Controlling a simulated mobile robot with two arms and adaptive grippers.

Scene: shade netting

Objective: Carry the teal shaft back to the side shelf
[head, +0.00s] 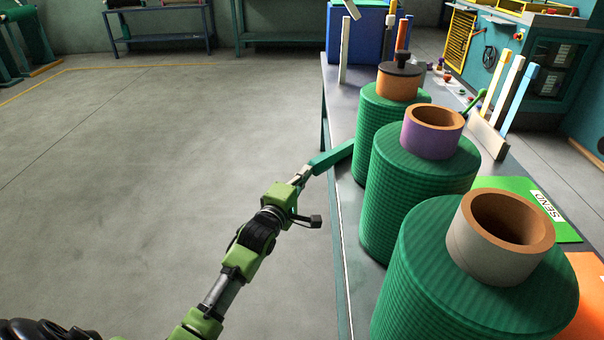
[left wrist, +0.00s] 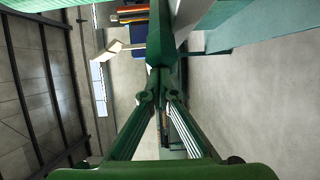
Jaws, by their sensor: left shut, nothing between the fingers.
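My left gripper (head: 300,177) reaches in from the lower left, beside the near-left edge of the workbench. Its fingers are shut; they meet in the middle of the left wrist view (left wrist: 160,92). A teal bar (head: 331,158), which looks like the teal shaft, lies just beyond the fingertips, in line with them, its far end by the middle green roll. Whether the fingers touch it I cannot tell. A green length (left wrist: 160,40) also shows beyond the fingertips in the left wrist view. The side shelf I cannot identify for sure. My right gripper is out of view.
Three green netting rolls (head: 425,190) stand along the workbench (head: 345,110), with grey, purple and orange-brown cores. A green SEND mat (head: 560,232) lies to their right. A blue bin (head: 370,35) is behind. The floor on the left is open, with a low bench (head: 160,40) far back.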

